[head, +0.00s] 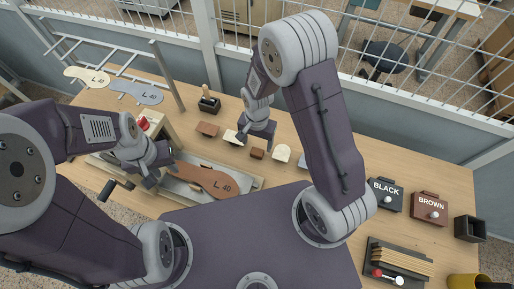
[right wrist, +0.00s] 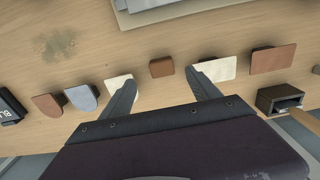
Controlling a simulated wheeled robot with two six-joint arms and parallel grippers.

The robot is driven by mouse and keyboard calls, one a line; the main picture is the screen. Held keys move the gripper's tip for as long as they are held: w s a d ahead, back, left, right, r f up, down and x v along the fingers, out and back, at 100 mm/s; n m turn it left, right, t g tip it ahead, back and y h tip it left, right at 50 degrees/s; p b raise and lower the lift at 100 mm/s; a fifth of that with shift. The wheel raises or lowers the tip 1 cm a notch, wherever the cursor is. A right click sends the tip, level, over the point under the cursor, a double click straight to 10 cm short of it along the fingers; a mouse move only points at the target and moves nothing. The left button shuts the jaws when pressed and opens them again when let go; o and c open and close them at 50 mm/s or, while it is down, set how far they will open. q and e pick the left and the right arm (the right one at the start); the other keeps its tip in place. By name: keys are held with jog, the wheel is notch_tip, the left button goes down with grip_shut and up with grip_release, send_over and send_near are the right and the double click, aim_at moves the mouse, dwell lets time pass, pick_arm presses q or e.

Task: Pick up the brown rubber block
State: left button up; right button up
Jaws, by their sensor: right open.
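A small brown block (head: 257,153) lies on the wooden table, in a row of cream, grey and brown pieces. In the right wrist view the same brown block (right wrist: 161,67) sits between and just beyond my right fingertips. My right gripper (right wrist: 162,76) is open and empty, pointing down over the row. It also shows in the head view (head: 257,136), just behind the block. My left gripper (head: 151,176) is beside the stamping fixture at the left; its jaws are too small and dark to read.
Cream pieces (right wrist: 118,84) and (right wrist: 213,68) flank the block closely. Another brown piece (right wrist: 271,58) and a dark holder (right wrist: 280,98) lie to the right. A brown sole (head: 207,180) lies on the fixture. BLACK (head: 385,194) and BROWN (head: 430,208) boxes stand at the right.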

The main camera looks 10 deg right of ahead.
aim_at(257, 152)
jog(key=shift+s+a+f, duration=0.1)
jog(key=shift+s+f, duration=0.3)
jog(key=shift+f, duration=0.1)
jog(key=f, duration=0.1)
jog(key=w+f+p, duration=0.1)
jog(key=w+f, duration=0.1)
jog(key=shift+d+f, duration=0.2)
jog(key=shift+d, duration=0.15)
jog(key=shift+s+a+f+p, duration=0.15)
jog(key=shift+f+p, duration=0.1)
jog(key=shift+f, duration=0.35)
jog(key=shift+s+f+p, duration=0.15)
jog(key=shift+f+p, duration=0.05)
jog(key=shift+f, duration=0.75)
jog(key=shift+w, duration=0.15)
jog(key=shift+c, duration=1.2)
jog(key=c, duration=1.2)
pick_arm(q)
jog(key=shift+w+d+r, duration=0.1)
jog(key=shift+w+r, duration=0.1)
jog(key=shift+r, duration=0.8)
